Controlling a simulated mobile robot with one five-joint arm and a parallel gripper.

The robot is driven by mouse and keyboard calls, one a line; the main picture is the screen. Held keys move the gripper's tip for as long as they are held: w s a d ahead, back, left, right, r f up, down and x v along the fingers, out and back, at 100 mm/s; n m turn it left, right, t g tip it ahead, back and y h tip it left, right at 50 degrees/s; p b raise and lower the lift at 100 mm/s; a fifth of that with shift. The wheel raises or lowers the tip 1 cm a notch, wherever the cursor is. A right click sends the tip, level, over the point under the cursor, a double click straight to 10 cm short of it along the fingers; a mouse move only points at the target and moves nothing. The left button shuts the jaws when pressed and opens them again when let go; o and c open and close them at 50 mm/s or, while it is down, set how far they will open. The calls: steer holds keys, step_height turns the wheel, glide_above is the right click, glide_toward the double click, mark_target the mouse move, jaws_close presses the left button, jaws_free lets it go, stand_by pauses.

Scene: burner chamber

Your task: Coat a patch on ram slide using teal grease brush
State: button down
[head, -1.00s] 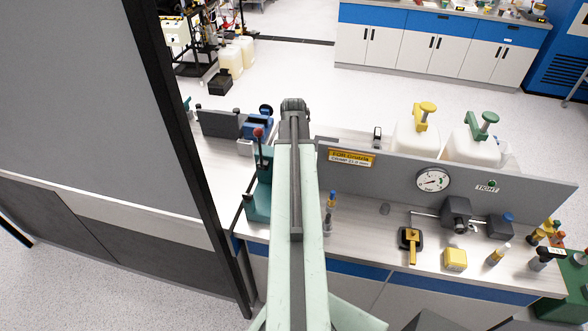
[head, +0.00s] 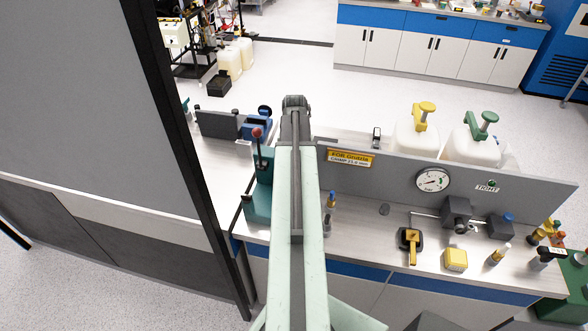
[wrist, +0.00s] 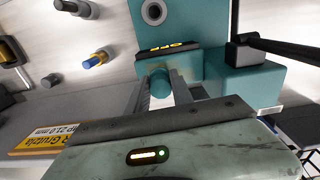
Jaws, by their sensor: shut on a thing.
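The teal brush (wrist: 160,82) shows as a short round teal end between the two fingers of my gripper (wrist: 162,90) in the wrist view. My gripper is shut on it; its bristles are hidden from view. A teal press (head: 258,190) with a red-knobbed lever stands on the bench, left of my arm in the head view. In the wrist view its teal body (wrist: 190,22) lies just beyond the fingers, with a dark plate lettered in yellow. I cannot tell which part is the ram slide, nor whether the brush touches the press. My arm hides the gripper in the head view.
A blue-and-yellow-tipped brush or marker (wrist: 97,58) stands near the gripper. A grey panel (head: 450,190) with a gauge (head: 432,180) runs along the bench. A yellow-handled valve (head: 411,243) and yellow block (head: 455,260) stand right. A blue vise (head: 257,125) is behind the press.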

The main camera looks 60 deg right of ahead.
steer(key=shift+w+d+f, duration=0.1)
steer(key=shift+w+d, duration=0.15)
steer(key=shift+d, duration=0.55)
steer(key=shift+w+d, duration=0.2)
steer(key=shift+d, duration=0.55)
steer(key=shift+w+a+f, duration=0.1)
steer(key=shift+w+a, duration=0.25)
steer(key=shift+w, duration=0.35)
steer(key=shift+s+a, duration=0.25)
steer(key=shift+a, duration=0.5)
steer(key=shift+s+a, duration=0.2)
steer(key=shift+a, duration=0.55)
steer(key=shift+a, duration=0.1)
steer(key=shift+s+a, duration=0.25)
steer(key=shift+a, duration=0.45)
steer(key=shift+s+a, duration=0.25)
steer(key=shift+a, duration=0.45)
steer(key=shift+w+a, duration=0.2)
steer(key=shift+w, duration=0.65)
steer(key=shift+w+d, duration=0.3)
steer(key=shift+d, duration=0.7)
steer(key=shift+w+d, duration=0.35)
steer(key=shift+d, duration=0.7)
steer(key=shift+w+d, duration=0.3)
steer(key=shift+d, duration=0.7)
